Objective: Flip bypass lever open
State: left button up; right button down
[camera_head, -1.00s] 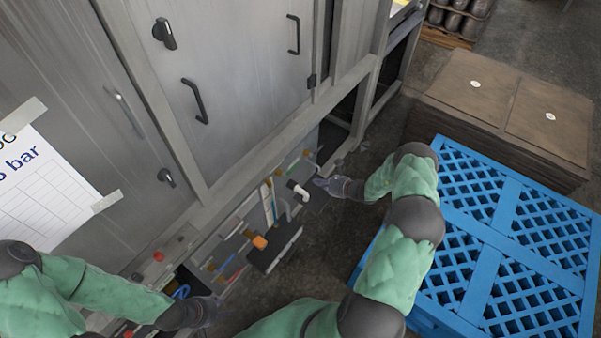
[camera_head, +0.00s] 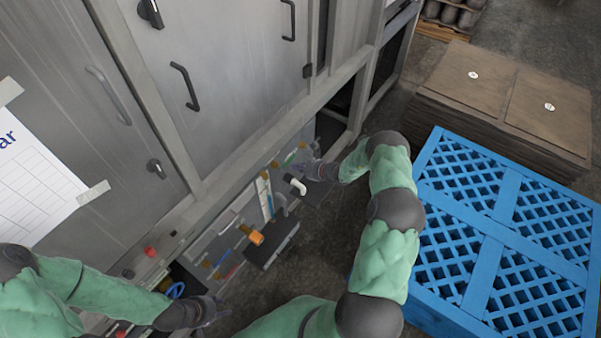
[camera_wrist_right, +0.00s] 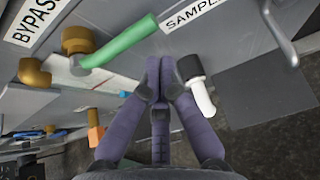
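The bypass lever appears to be the green handle (camera_wrist_right: 125,42) on a brass valve (camera_wrist_right: 78,42), close to the BYPASS label (camera_wrist_right: 36,18) in the right wrist view. The handle's free end points toward the SAMPLE label (camera_wrist_right: 194,14). My right gripper (camera_wrist_right: 160,66) has its purple fingertips together, with nothing seen between them, just below the handle's free end; contact cannot be told. In the head view my right gripper (camera_head: 312,168) is at the low valve panel, beside the small green handle (camera_head: 290,157). My left gripper (camera_head: 212,311) is low at the left, its fingers unclear.
A white-ended elbow with a black collar (camera_wrist_right: 200,88) stands close right of my right fingertips. An orange-handled part (camera_head: 255,237) sits lower on the panel. A blue pallet (camera_head: 485,246) and stacked brown sheets (camera_head: 510,85) stand right. Grey cabinet doors (camera_head: 215,60) rise above.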

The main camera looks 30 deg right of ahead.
pick_arm(q)
jog(key=shift+f, duration=0.15)
pick_arm(e)
jog(key=shift+w+a+r, duration=0.1)
jog(key=shift+r, duration=0.6)
jog(key=shift+r+n+h, duration=0.45)
jog(key=shift+n+h, duration=0.05)
